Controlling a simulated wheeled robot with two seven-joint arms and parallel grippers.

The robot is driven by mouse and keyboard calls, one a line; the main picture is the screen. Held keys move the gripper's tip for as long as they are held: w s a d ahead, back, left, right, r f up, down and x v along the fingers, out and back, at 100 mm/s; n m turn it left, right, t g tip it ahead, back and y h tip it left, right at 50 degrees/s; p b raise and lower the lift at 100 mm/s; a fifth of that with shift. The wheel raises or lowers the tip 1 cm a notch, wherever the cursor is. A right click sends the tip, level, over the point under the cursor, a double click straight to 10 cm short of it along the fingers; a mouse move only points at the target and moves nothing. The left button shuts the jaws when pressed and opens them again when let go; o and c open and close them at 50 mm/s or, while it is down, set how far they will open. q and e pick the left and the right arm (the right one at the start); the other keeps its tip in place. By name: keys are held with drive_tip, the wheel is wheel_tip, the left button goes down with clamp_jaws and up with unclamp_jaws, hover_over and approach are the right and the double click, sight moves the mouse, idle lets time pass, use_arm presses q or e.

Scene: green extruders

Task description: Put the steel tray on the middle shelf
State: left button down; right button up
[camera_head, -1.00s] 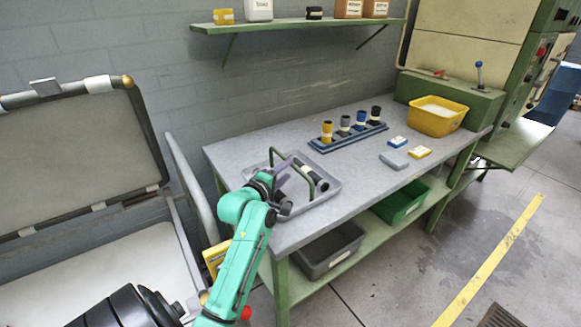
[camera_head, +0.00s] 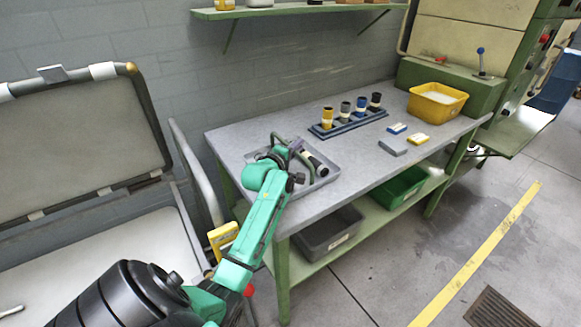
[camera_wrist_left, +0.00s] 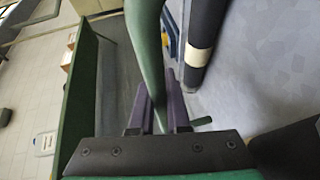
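The steel tray (camera_head: 325,179) is a shallow grey tray with a raised green handle, on the left end of the grey workbench. Dark tubes with pale bands lie in it. My left gripper (camera_head: 292,152) is at the handle, and my wrist hides part of the tray. In the left wrist view the purple fingers (camera_wrist_left: 160,105) stand close on both sides of the green handle (camera_wrist_left: 150,50), shut on it. A banded dark tube (camera_wrist_left: 203,45) is beside them. The tray still appears to rest on the bench. My right gripper is out of view.
A green wall shelf (camera_head: 290,11) holds several containers, cut off at the top. On the bench (camera_head: 240,140) are a blue rack (camera_head: 350,124) of coloured tubes, small boxes (camera_head: 418,138) and a yellow bin (camera_head: 437,105). Grey (camera_head: 325,240) and green (camera_head: 400,187) bins sit underneath.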

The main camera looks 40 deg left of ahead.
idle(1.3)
use_arm(q)
wheel_tip(320, 180, up, 20)
idle(0.6)
drive_tip(key=shift+a, duration=0.1)
